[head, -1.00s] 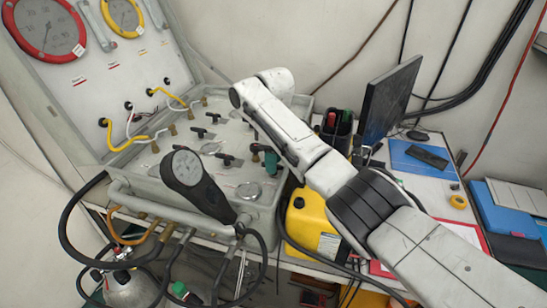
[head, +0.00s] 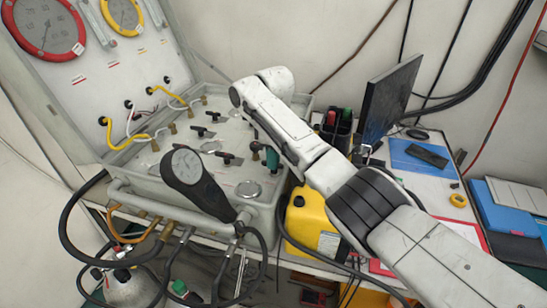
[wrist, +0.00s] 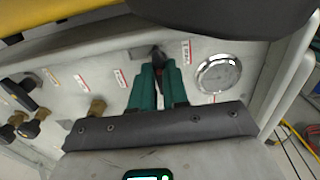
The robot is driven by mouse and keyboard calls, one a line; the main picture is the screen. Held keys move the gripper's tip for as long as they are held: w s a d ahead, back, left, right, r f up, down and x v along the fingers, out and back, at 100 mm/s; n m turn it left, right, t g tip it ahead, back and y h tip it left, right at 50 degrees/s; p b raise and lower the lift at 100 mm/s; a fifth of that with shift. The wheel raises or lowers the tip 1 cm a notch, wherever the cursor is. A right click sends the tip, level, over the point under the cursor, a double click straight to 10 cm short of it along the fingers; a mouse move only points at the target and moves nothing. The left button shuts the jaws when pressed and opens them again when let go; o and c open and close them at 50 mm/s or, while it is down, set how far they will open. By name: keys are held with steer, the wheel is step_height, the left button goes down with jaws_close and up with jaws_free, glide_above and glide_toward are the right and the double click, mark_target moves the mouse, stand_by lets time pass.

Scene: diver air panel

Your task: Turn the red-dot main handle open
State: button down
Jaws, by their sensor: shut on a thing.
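My gripper has teal fingers (wrist: 158,72), which also show small in the head view (head: 271,158) at the right side of the grey valve panel (head: 238,186). The fingers are shut on a dark handle (wrist: 157,54) that shows at their tips in the wrist view. The fingers hide most of this handle. I cannot clearly make out a red dot on it or tell how far it is turned. A red-marked label (wrist: 187,52) sits on the panel just right of the fingertips.
A round gauge (wrist: 219,73) lies right of the fingers; black valve handles (wrist: 27,105) stand left. In the head view, a black-cased gauge (head: 187,168) stands at the panel's front. A yellow jug (head: 312,222) and a monitor (head: 388,98) are right of the panel.

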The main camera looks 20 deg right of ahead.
steer(key=shift+n, duration=0.3)
steer(key=n, duration=1.2)
steer(key=shift+r+n, duration=0.1)
steer(key=shift+n, duration=2.1)
steer(key=c, duration=1.1)
jaws_free()
